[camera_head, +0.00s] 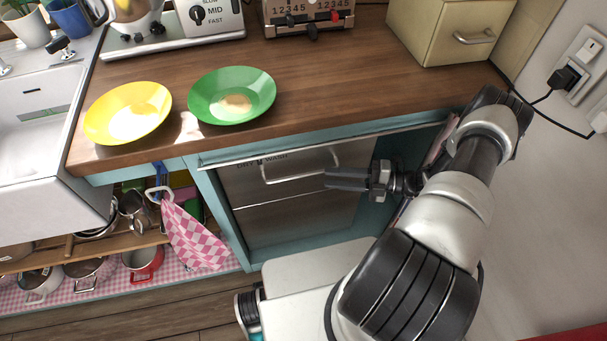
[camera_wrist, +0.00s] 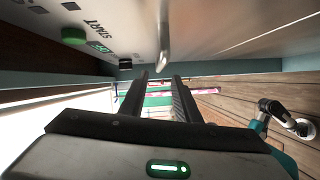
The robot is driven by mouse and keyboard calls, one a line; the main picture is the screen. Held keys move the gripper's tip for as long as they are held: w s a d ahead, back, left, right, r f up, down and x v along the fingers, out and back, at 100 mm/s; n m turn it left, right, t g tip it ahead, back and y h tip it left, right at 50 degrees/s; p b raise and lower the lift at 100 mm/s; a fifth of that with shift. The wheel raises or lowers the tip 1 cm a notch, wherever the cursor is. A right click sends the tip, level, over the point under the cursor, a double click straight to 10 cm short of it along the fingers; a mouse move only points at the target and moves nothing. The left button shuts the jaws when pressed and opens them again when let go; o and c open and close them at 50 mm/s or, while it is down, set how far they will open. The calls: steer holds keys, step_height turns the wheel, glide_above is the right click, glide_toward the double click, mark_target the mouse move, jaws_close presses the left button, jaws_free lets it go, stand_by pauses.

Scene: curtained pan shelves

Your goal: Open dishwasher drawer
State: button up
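The dishwasher (camera_head: 285,200) sits under the wooden counter in a teal frame, its silver front carrying a bar handle (camera_head: 300,172). The front looks shut. My gripper (camera_head: 328,179) is at the right end of the handle, its dark fingers pointing left. In the wrist view my gripper (camera_wrist: 160,80) has a clear gap between its fingers and looks open and empty. The handle also shows there as a pale bar (camera_wrist: 163,40), its lower end lined up with the gap at the fingertips. I cannot tell whether they touch. A panel with a START label (camera_wrist: 98,22) is at upper left.
A yellow plate (camera_head: 128,112) and a green plate (camera_head: 231,95) are on the counter (camera_head: 330,85). A pink checked cloth (camera_head: 193,237) hangs left of the dishwasher, beside shelves of pots. A white wall (camera_head: 540,200) stands close on the right.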

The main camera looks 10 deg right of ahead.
mark_target(300, 175)
steer(key=x, duration=1)
steer(key=shift+a, duration=0.25)
jaws_close()
